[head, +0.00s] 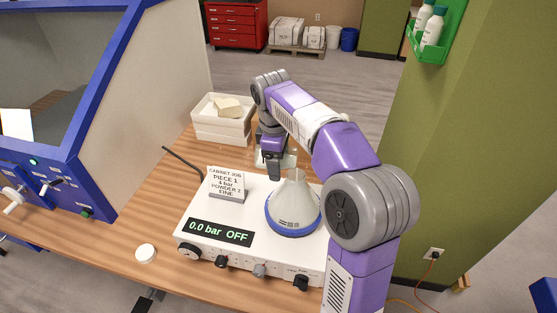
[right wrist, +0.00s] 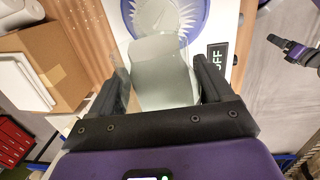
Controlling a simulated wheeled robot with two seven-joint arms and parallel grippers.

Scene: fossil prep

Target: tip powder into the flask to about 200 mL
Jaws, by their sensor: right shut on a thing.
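The flask (head: 292,200) is a pale cone with a blue base, standing on the white control unit (head: 190,222). My right gripper (head: 271,172) is just behind it and shut on a pale translucent bottle (head: 290,158). In the right wrist view the bottle (right wrist: 163,72) lies between the two dark fingers, its narrower end toward the blue round base (right wrist: 198,22). I see no powder stream; the fill level is unclear. My left gripper (right wrist: 288,47) shows only at the right edge of the right wrist view, too small to judge its jaws.
The unit's display (head: 220,232) reads 0.0 bar OFF. A card (head: 226,182) on the unit names powder 2, fine. White trays (head: 221,122) stand behind. A round white lid (head: 145,253) lies on the wooden table at front left. A blue-framed cabinet (head: 100,180) stands left.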

